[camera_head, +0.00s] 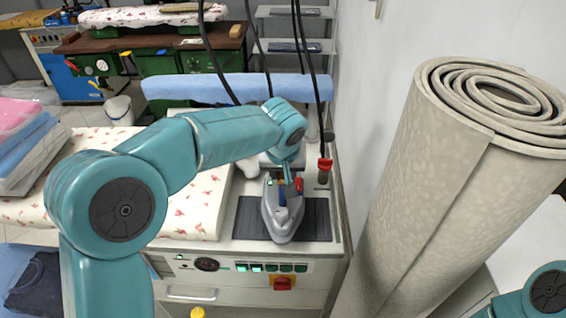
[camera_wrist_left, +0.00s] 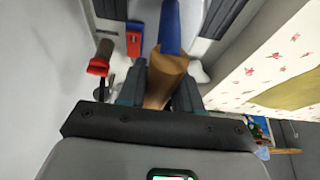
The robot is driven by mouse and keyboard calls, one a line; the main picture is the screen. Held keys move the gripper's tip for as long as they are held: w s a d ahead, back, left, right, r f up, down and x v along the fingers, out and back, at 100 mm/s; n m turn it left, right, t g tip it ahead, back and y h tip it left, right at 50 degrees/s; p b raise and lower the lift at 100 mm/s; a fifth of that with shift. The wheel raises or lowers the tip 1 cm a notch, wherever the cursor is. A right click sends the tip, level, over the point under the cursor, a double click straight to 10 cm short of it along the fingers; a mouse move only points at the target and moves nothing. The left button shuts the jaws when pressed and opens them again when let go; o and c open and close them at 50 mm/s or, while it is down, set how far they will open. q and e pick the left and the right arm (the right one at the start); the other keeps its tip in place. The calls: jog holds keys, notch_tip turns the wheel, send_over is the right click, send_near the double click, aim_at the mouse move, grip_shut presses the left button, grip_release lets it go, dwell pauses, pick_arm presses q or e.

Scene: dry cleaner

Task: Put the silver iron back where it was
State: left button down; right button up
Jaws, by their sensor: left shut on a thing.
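The silver iron (camera_head: 281,222) is over the dark ribbed mat (camera_head: 319,220) on the pressing station, its pointed end toward me. I cannot tell whether it touches the mat or hangs just above it. My left gripper (camera_head: 287,183) reaches down from above and is shut on the iron's handle. In the left wrist view the gripper (camera_wrist_left: 160,92) closes around the brown handle (camera_wrist_left: 165,75), with a blue part (camera_wrist_left: 169,28) beyond it. My right gripper is out of view; only part of the right arm shows at the lower right.
A flowered ironing board (camera_head: 190,205) lies left of the mat. A red-ended fitting (camera_head: 325,164) stands behind it at the right. Black hoses hang above. A large rolled beige carpet (camera_head: 440,190) stands close on the right. The control panel (camera_head: 240,266) is at the front.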

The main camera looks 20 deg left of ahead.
pick_arm(q)
jog(key=shift+w+f, duration=0.1)
jog(key=shift+f, duration=1.2)
jog(key=c, duration=1.1)
grip_release()
jog(key=shift+f, duration=0.35)
jog(key=o, duration=0.3)
jog(key=shift+r, duration=0.1)
jog(key=shift+o, duration=0.2)
jog(key=shift+s+r, duration=0.1)
jog(key=shift+s, duration=0.1)
jog(key=shift+w, duration=0.1)
jog(key=v, duration=1.2)
